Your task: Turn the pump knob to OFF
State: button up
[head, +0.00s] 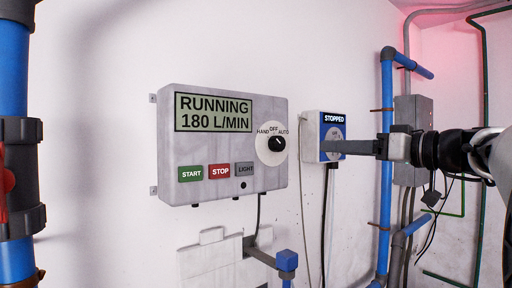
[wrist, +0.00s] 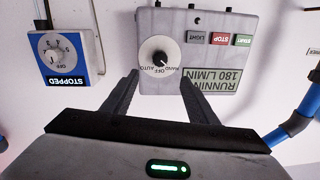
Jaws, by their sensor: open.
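The pump knob (head: 277,144) is a black knob on a round white dial marked HAND, OFF and AUTO, at the right of a grey wall panel (head: 224,100). I cannot tell for sure which mark it points at. The panel's display (head: 214,112) reads RUNNING 180 L/MIN. In the wrist view, upside down, the knob (wrist: 160,57) lies between and beyond my fingers. My gripper (head: 324,147) is open and empty, its fingers pointing left, apart from the knob. In the wrist view both fingertips (wrist: 160,80) are spread.
A blue and white box (head: 333,124) reading STOPPED, with its own dial, is right of the panel, partly behind my fingers. START (head: 190,173), STOP (head: 219,170) and LIGHT buttons sit below the display. Blue pipes (head: 386,180) and a grey box (head: 413,112) are farther right.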

aim_at(281, 146)
jog(key=p+x, duration=0.4)
jog(key=x, duration=1.3)
jog(key=shift+w+r, duration=0.1)
jog(key=c, duration=1.1)
jog(key=shift+o, duration=0.2)
